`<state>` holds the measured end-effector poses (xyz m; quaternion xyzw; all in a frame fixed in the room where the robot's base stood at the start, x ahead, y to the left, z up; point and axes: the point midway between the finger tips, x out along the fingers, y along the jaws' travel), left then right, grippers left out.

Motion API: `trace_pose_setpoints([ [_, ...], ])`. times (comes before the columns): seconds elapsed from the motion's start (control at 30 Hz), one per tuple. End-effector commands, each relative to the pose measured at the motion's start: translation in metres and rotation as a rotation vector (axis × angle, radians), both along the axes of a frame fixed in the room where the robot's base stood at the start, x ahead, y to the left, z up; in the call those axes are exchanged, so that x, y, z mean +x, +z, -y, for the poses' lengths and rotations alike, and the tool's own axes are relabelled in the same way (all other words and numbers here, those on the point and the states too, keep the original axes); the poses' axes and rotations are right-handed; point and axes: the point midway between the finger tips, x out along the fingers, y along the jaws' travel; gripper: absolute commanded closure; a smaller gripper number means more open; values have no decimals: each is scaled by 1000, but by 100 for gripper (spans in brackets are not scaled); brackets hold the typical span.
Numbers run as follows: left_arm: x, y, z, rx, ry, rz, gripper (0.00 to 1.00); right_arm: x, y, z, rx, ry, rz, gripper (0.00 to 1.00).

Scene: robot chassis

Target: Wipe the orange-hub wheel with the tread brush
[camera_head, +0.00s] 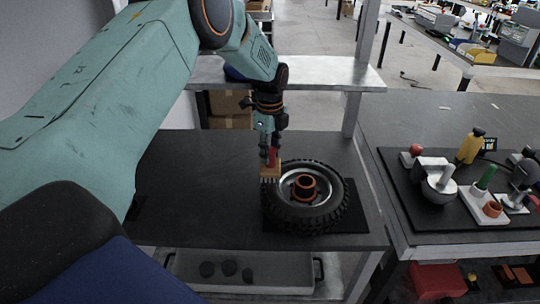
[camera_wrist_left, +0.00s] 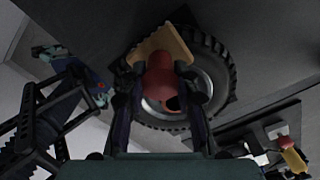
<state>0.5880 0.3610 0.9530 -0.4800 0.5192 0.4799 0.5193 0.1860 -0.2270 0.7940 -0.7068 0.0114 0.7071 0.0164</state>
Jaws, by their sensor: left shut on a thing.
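The orange-hub wheel (camera_head: 326,212) lies flat on a black mat (camera_head: 358,222) on the dark table, its black tread around a grey rim and an orange hub (camera_head: 305,187). My left gripper (camera_head: 270,150) comes down at the wheel's left edge and is shut on the red handle of the tread brush (camera_head: 270,172). The brush's tan block and bristles are at the tread's upper left; I cannot tell whether they touch it. In the left wrist view the red handle (camera_wrist_left: 160,75) sits between the fingers, with the wheel (camera_wrist_left: 215,70) behind it.
The table (camera_head: 195,185) is clear left of the wheel. A metal shelf (camera_head: 320,75) and post stand behind. On the right table, a dark tray (camera_head: 420,210) holds several tools and parts. A grey tray (camera_head: 245,272) with black discs sits below the table.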

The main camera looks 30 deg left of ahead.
Motion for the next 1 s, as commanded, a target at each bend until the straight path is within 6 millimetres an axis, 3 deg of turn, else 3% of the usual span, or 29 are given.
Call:
trace_pose_setpoints([
  [0.27,0,4,0,0,0,1,95,0,3,0,0,0,0,60],
  [1.0,0,63,0,0,0,0,95,0,53,0,0,0,0,60],
])
